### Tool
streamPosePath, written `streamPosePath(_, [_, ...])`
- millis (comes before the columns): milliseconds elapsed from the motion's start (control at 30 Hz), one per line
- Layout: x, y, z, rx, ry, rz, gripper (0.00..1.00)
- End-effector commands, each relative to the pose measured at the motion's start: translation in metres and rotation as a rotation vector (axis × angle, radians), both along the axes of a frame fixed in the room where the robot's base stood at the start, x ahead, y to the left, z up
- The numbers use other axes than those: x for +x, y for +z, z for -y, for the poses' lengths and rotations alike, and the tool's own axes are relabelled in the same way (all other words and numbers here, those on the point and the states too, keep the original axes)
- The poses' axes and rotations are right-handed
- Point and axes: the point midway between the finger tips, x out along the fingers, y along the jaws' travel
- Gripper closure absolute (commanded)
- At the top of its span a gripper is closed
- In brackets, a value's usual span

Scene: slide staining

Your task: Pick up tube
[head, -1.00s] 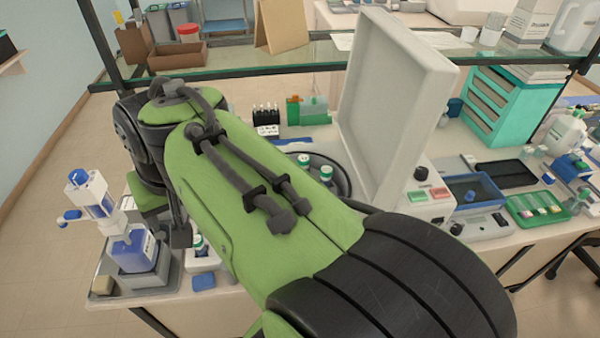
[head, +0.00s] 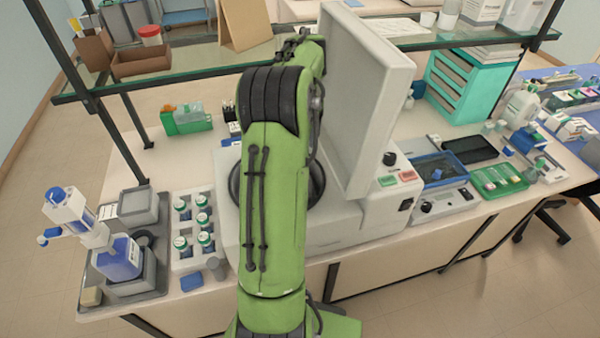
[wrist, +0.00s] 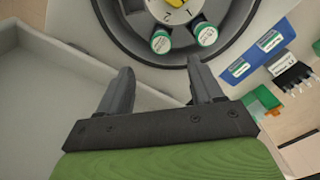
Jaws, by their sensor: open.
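In the wrist view, two white tubes with green caps sit side by side in the round dark bowl of the centrifuge: a left tube (wrist: 160,42) and a right tube (wrist: 206,34). My gripper (wrist: 160,75) is open and empty, its two dark fingers spread just short of these tubes and apart from them. In the head view, my arm hides the gripper and most of the centrifuge bowl (head: 316,184). Several more green-capped tubes stand upright in a white rack (head: 181,262) left of the centrifuge.
The raised centrifuge lid (head: 362,100) stands close to the right of my arm. A bottle with a dispenser (head: 118,258) stands on a grey tray at the left. A teal drawer unit (head: 468,85) and a green tray (head: 500,181) are at the right. A glass shelf crosses behind.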

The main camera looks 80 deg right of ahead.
Motion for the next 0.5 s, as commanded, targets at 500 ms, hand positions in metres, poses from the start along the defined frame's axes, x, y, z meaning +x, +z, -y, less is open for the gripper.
streamPosePath(500, [0.001,-0.101,-0.002,0.004,0.003,-0.001,0.34])
